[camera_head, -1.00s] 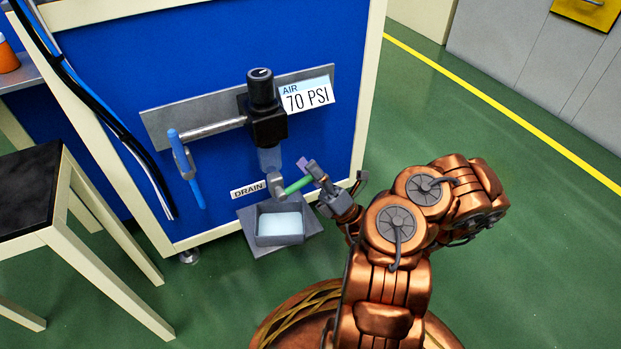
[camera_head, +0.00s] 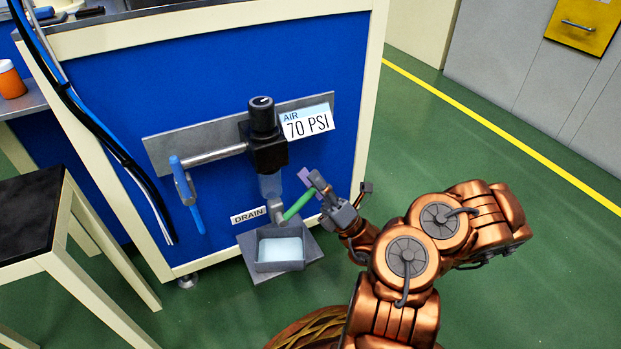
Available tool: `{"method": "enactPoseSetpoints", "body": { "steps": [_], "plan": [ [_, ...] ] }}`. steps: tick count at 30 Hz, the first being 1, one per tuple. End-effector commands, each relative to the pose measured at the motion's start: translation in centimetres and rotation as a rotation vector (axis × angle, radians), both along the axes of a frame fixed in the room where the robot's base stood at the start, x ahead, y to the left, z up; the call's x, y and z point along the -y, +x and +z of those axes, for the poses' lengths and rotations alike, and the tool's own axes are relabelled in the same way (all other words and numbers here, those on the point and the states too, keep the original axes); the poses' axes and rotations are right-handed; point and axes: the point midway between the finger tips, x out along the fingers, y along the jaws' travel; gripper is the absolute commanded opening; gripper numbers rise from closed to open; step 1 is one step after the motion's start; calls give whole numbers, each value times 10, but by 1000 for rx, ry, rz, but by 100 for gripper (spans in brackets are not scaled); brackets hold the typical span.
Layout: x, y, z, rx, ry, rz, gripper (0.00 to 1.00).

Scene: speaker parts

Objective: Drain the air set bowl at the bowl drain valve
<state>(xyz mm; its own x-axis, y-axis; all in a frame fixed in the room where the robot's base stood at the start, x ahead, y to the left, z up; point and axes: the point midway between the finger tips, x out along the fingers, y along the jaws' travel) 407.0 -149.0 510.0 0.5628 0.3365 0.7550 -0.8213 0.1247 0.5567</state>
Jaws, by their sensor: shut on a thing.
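The air set is mounted on a metal plate on the blue panel. It has a black regulator (camera_head: 266,135) on top and a clear bowl (camera_head: 270,186) below. The drain valve (camera_head: 277,210) sits under the bowl, beside the DRAIN label (camera_head: 248,215). Its green handle (camera_head: 297,206) slants up to the right. My gripper (camera_head: 312,190) is at the right end of this handle and is shut on it; the fingers partly hide that end. A grey catch tray (camera_head: 280,264) with pale liquid or a pale bottom stands below the valve.
A blue-handled valve (camera_head: 188,190) is on the pipe to the left. The 70 PSI sign (camera_head: 307,122) hangs right of the regulator. Cables run down the panel's left edge. A black-topped stool (camera_head: 30,215) stands at the left. Green floor is free at the right.

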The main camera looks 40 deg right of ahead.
Motion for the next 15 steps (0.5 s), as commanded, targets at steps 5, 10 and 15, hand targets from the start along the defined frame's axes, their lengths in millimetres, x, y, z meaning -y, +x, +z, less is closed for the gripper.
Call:
{"method": "enactPoseSetpoints", "body": {
  "steps": [5, 10, 15],
  "plan": [
    [8, -7, -1, 1, -1, 0, 44],
    [15, -15, -3, 4, -1, 0, 45],
    [21, -21, -5, 3, -1, 2, 44]
  ]
}}
